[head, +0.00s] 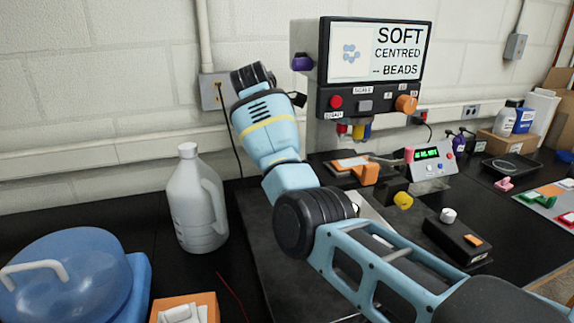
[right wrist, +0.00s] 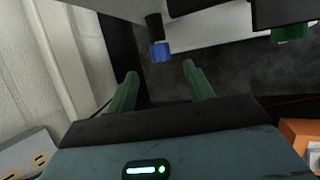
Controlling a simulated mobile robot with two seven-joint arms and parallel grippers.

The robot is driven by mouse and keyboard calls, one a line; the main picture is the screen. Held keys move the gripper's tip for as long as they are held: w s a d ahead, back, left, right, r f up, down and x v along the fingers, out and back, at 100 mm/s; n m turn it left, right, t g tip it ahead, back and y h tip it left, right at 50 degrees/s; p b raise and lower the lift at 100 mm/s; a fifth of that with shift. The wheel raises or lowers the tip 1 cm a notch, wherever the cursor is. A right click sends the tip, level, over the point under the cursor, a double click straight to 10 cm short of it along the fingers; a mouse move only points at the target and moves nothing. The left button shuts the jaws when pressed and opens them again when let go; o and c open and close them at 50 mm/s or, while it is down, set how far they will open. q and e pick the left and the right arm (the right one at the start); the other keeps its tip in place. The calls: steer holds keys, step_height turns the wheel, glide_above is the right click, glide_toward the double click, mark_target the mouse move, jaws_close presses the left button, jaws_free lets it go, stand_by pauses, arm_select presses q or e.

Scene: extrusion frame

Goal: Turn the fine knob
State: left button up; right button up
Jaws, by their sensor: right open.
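The display box (head: 368,65) on the wall carries a purple knob (head: 302,62) on its left side, with a red knob (head: 335,102) and an orange knob (head: 405,103) on its front. Its labels are too small to tell which knob is fine. My right gripper (right wrist: 160,69) is open and empty, its two green fingers apart. A blue knob (right wrist: 160,52) on a black stem lies just beyond the fingertips, not touching them as far as I see. In the head view my right arm hides most of its gripper. My left gripper is out of view.
A green part (right wrist: 291,33) hangs at the upper right of the wrist view. Coloured knobs (head: 357,131) hang below the display box. A white jug (head: 198,200) stands left of my arm. A wall outlet (head: 214,92) lies close behind my wrist. The right bench is crowded.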

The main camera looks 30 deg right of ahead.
steer(key=x, duration=0.6)
steer(key=shift+d+f+b, duration=0.15)
steer(key=shift+f+b, duration=0.2)
steer(key=shift+b, duration=0.05)
steer(key=shift+w+d+f, duration=0.15)
steer(key=shift+d+f, duration=0.1)
steer(key=shift+f, duration=0.2)
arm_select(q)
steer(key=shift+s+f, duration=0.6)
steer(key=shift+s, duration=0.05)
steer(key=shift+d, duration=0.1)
arm_select(e)
steer(key=shift+c, duration=0.4)
